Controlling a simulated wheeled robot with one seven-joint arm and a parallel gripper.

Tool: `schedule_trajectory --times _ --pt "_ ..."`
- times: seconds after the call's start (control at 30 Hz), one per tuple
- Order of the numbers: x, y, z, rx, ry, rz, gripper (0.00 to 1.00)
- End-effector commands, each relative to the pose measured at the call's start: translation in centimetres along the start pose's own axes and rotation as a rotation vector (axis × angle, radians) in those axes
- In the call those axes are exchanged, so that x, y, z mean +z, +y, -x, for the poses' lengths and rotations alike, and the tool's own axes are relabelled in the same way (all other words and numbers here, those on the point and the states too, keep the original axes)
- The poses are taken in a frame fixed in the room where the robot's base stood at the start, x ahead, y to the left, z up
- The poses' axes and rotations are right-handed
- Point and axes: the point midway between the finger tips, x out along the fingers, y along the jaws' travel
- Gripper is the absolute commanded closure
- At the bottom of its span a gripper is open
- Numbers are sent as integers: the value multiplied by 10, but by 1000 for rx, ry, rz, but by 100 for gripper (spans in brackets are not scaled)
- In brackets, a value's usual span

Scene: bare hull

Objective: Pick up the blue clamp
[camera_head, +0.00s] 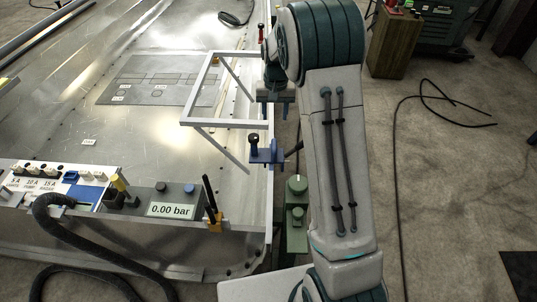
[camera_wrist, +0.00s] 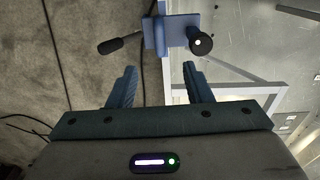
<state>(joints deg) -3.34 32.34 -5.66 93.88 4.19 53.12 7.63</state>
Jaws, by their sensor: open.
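The blue clamp (camera_head: 264,154) sits at the right edge of the metal hull panel, beside the white frame, with a dark knob on top and a dark handle to its right. In the wrist view the blue clamp (camera_wrist: 178,32) lies ahead of the fingertips, roughly midway between them, with its black handle to the left and round knob to the right. My gripper (camera_wrist: 158,78) is open and empty, its two blue fingers apart from the clamp. In the head view my gripper (camera_head: 275,92) is above the clamp, partly hidden by my arm.
A white frame (camera_head: 212,90) stands on the metal panel (camera_head: 165,130) just left of the clamp. An orange clamp (camera_head: 214,222) with a black handle is at the front edge, near a gauge box reading 0.00 bar (camera_head: 170,209). A green device (camera_head: 297,190) stands below the clamp.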

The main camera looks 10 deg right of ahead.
Motion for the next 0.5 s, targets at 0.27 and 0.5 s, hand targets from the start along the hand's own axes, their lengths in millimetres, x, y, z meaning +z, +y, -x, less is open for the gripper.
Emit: schedule_trajectory --times 0.27,0.5 --pt "-15 -2 -32 9 -16 -9 55" --pt "-14 -2 -77 10 -18 -9 55"
